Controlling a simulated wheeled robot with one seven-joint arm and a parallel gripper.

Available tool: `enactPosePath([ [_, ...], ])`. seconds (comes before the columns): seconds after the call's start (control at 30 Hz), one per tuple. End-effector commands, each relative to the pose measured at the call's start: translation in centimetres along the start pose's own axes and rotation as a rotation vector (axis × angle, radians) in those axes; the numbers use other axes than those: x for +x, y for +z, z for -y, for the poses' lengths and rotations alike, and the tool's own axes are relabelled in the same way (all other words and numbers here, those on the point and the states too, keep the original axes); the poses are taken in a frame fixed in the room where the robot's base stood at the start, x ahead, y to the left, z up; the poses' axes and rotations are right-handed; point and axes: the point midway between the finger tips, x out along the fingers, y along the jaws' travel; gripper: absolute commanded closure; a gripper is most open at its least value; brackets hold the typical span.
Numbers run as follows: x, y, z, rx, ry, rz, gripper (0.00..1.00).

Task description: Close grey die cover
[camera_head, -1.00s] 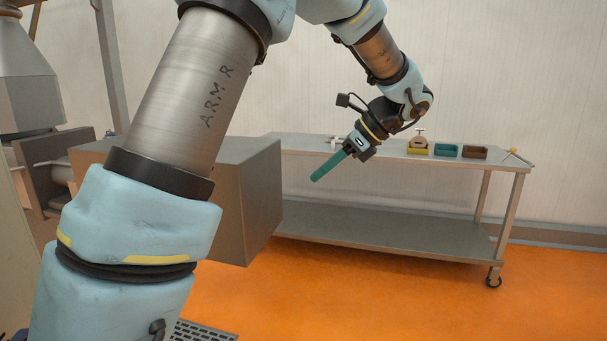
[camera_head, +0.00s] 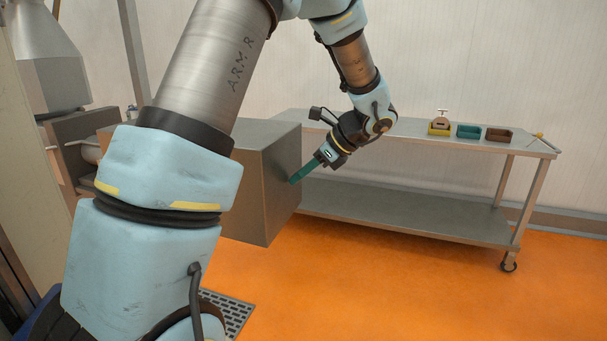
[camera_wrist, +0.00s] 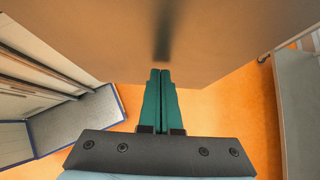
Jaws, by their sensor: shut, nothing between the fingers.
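A large grey box-shaped body (camera_head: 253,190), which looks to be the grey die cover, stands left of centre in the head view, partly hidden by my arm. Its flat face (camera_wrist: 215,35) fills the top of the wrist view, with a dark shadow or reflection ahead of the fingers. My gripper (camera_head: 292,182) has green fingers that are shut together and empty. Their tips are at the right side face of the box. In the wrist view the fingertips (camera_wrist: 160,72) overlap that face's lower edge; whether they touch it I cannot tell.
A metal table (camera_head: 420,140) stands behind on the right, with yellow, teal and brown bins on it. Machine parts (camera_head: 60,140) are at the far left. A floor grate (camera_head: 232,312) lies below my arm. The orange floor (camera_head: 400,290) is clear in front of the table.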

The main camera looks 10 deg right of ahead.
Motion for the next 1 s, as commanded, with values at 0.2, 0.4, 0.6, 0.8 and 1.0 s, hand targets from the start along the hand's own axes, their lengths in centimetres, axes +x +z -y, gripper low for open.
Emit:
enactPosePath([
  [0.2, 0.2, 0.2, 0.0, -0.001, 0.001, 0.0, 1.0],
  [0.4, 2.0, 2.1, -0.1, -0.006, 0.004, 0.001, 1.0],
  [0.6, 5.7, 5.9, -0.1, -0.006, 0.006, 0.003, 1.0],
  [0.8, 9.8, 9.9, -0.2, -0.004, 0.006, 0.002, 1.0],
  [1.0, 13.0, 13.1, -0.1, -0.003, 0.003, 0.001, 1.0],
])
